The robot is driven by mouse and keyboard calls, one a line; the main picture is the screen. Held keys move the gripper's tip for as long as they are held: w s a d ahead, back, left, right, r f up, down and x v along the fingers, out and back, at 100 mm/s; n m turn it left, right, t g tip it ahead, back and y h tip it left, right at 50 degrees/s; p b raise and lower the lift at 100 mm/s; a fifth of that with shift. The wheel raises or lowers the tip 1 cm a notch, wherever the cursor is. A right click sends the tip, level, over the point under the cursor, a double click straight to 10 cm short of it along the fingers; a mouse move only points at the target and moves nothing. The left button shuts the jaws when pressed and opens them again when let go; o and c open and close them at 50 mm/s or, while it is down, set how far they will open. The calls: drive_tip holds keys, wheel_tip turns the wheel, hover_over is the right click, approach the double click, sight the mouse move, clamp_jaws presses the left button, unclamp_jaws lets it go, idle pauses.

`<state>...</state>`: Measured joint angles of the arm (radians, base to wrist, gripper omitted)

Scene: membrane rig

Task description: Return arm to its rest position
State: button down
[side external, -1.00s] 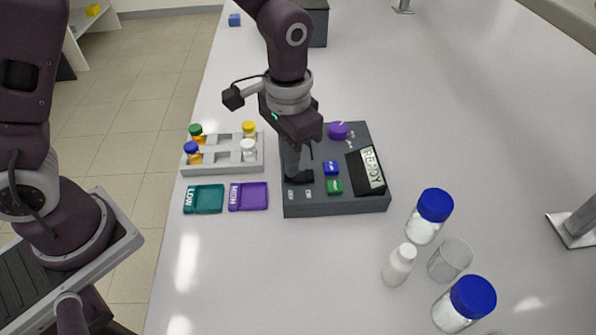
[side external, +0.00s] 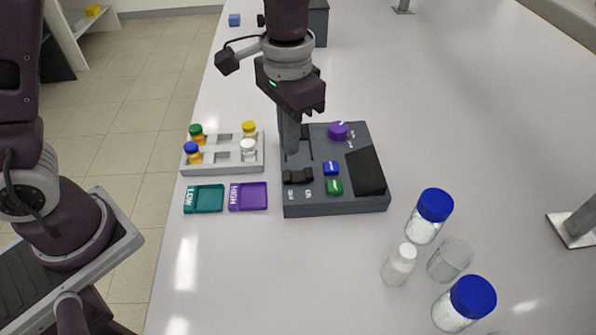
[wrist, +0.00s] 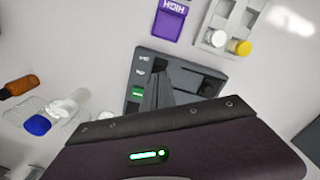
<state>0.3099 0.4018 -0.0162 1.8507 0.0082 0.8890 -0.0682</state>
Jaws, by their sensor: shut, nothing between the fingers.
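My gripper (side external: 291,150) is shut and empty. In the side view its fingers point down over the left part of the grey rig (side external: 335,205), above a black switch or slider (side external: 298,177). The fingers appear apart from that black part. The rig has a purple knob (side external: 338,131), a blue button (side external: 331,168), a green button (side external: 334,187) and a dark, blank display (side external: 367,172). In the wrist view the fingers (wrist: 153,103) lie in front of the rig (wrist: 150,62) and hide part of it. The green button (wrist: 137,92) shows beside them.
A grey rack (side external: 225,168) with several capped vials stands left of the rig. A teal LOW tray (side external: 204,199) and a purple HIGH tray (side external: 248,196) lie before it. Blue-capped bottles (side external: 428,216) (side external: 463,308), a white bottle (side external: 399,265) and a clear beaker (side external: 450,260) stand front right.

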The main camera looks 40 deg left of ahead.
drive_tip(key=shift+r, duration=0.55)
drive_tip(key=s+a+r+n+t, duration=0.1)
drive_tip(key=s+a+r+t, duration=0.1)
drive_tip(key=s+a+r, duration=0.5)
drive_tip(key=s+a+r+n+t, duration=0.1)
drive_tip(key=s+a, duration=0.1)
drive_tip(key=s, duration=0.3)
drive_tip(key=s+a+r+n+t, duration=0.1)
drive_tip(key=s+a+t, duration=0.1)
drive_tip(key=s, duration=0.4)
drive_tip(key=shift+s+a+r+t, duration=0.15)
drive_tip(key=shift+r+t, duration=0.15)
drive_tip(key=shift+r, duration=0.1)
